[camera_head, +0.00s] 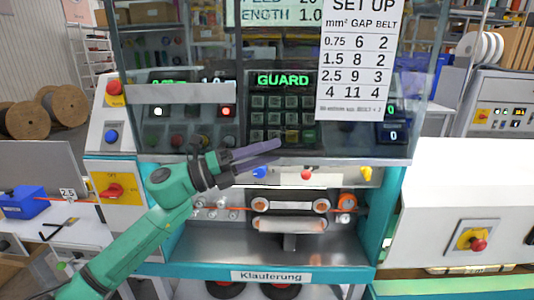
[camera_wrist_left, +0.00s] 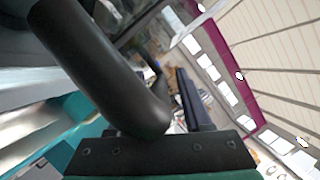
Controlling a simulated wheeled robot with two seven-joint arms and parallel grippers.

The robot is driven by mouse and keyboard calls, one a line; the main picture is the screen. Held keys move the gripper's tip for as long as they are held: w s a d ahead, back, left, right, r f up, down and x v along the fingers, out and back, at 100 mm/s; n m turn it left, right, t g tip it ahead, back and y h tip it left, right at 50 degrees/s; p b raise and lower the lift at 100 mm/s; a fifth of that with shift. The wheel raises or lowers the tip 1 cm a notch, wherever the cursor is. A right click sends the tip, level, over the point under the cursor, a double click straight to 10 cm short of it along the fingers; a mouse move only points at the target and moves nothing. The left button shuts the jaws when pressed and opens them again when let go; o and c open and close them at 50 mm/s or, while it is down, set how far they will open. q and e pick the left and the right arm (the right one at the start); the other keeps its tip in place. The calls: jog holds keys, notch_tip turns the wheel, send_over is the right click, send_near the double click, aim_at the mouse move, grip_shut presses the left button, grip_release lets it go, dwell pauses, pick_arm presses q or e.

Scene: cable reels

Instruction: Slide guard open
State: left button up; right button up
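The guard (camera_head: 215,100) is a large clear panel with a dark tint across the front of the machine in the head view. Its lower edge runs just above the row of coloured knobs. A green "GUARD" display and keypad show through it. My left gripper (camera_head: 278,150) is in front of the guard's lower edge, its two long dark fingers pointing right with a narrow gap and nothing seen between them. Contact with the guard cannot be told. In the left wrist view a thick black cylinder (camera_wrist_left: 105,75) crosses close to the camera. My right gripper is not in view.
Belts and rollers (camera_head: 290,215) sit below the guard, above a metal tray. A white setup sheet (camera_head: 347,60) hangs at the upper right of the guard. A white slanted cover (camera_head: 465,200) stands at right; a yellow switch box (camera_head: 115,188) is at left.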

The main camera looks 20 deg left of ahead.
pick_arm(q)
jog(key=shift+s+a+f+b, duration=0.2)
jog(key=shift+a+f+b, duration=0.15)
jog(key=shift+b, duration=0.1)
jog(key=b+v, duration=0.8)
jog(key=v, duration=0.5)
jog(key=shift+s+a+r+b, duration=0.15)
jog(key=shift+s+a+b, duration=0.15)
jog(key=shift+b, duration=0.1)
